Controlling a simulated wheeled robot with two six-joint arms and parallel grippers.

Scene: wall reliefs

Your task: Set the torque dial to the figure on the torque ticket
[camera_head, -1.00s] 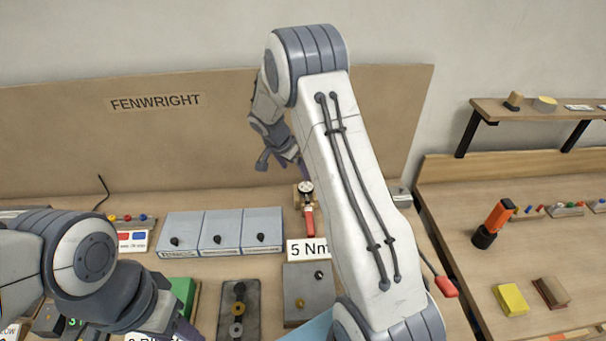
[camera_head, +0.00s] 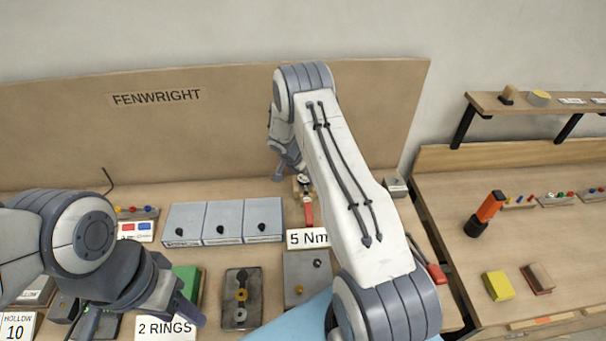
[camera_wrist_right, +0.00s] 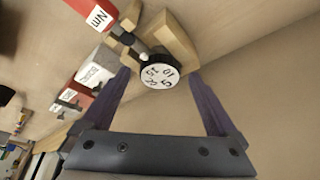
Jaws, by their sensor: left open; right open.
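The torque ticket (camera_head: 307,238) is a white card reading "5 Nm" at the middle of the bench. Behind it is a red-handled torque wrench (camera_head: 309,214). The torque dial (camera_wrist_right: 160,74) is a round white face with a dark rim and printed figures including 5, 10 and 15. It stands at the wrench's head by a wooden block. I cannot tell which figure is set. My right gripper (camera_wrist_right: 160,80) is open, its two fingers on either side of the dial with gaps. My left gripper (camera_head: 184,308) is open and empty at the front left, apart from these things.
Three grey boxes with black knobs (camera_head: 221,222) stand left of the ticket. A grey plate with rings (camera_head: 240,298) and a "2 RINGS" card (camera_head: 166,328) lie in front. A backboard (camera_head: 220,130) rises behind. A side table (camera_head: 520,240) stands at right.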

